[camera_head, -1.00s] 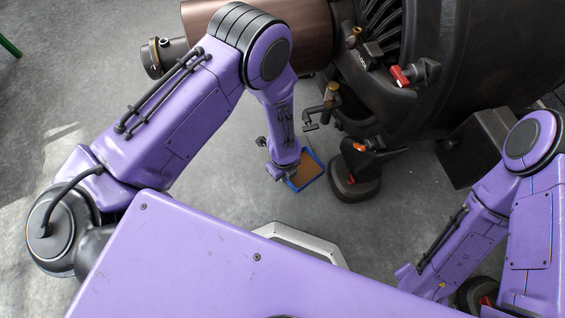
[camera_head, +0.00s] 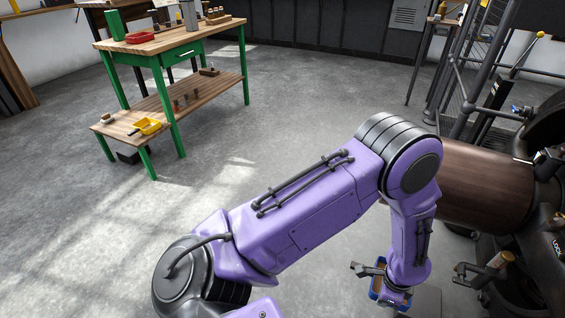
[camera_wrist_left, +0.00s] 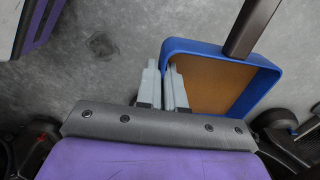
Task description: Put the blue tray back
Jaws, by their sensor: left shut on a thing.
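The blue tray (camera_wrist_left: 225,50) has blue walls and a brown inner floor. In the left wrist view its near left wall is between the fingers of my left gripper (camera_wrist_left: 172,75), which is shut on it. In the head view the tray (camera_head: 375,287) shows at the lower right, below my left forearm and partly hidden by the gripper (camera_head: 385,292). It is held above the grey floor. A dark bar crosses over the tray's far corner in the wrist view. My right gripper is in neither current view.
A green workbench (camera_head: 170,42) with a wooden top and lower shelf stands at the upper left. A red tray (camera_head: 141,37) is on its top, a yellow tray (camera_head: 146,126) on its shelf. A brown cylinder (camera_head: 487,185) and dark machine are at right. Floor between is clear.

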